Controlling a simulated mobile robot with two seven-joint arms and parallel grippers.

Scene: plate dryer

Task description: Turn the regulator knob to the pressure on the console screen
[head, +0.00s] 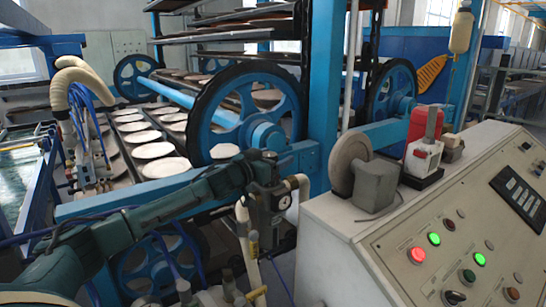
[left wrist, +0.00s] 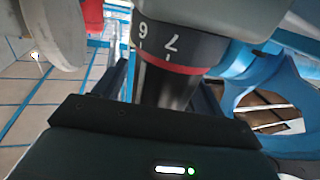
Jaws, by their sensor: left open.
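The regulator (head: 273,204) with its round white gauge (head: 284,202) hangs beside the console's left end. In the left wrist view its dark knob (left wrist: 165,88) sits below a red ring and a black band with white numerals that look like 6 and 7. My left gripper (head: 262,172) is at the top of the regulator, jaws open around the knob; whether they touch it I cannot tell. The arm hides part of the knob in the head view. The console (head: 335,262) has a dark panel (head: 518,195) whose readings are too small to read. My right gripper is not in view.
Lit green and red buttons are on the console's sloping top. A grey block with a disc (head: 352,165) and a red and white bottle (head: 424,145) stand on the console's back edge. Blue wheels (head: 215,115) and racks of plates are behind the arm.

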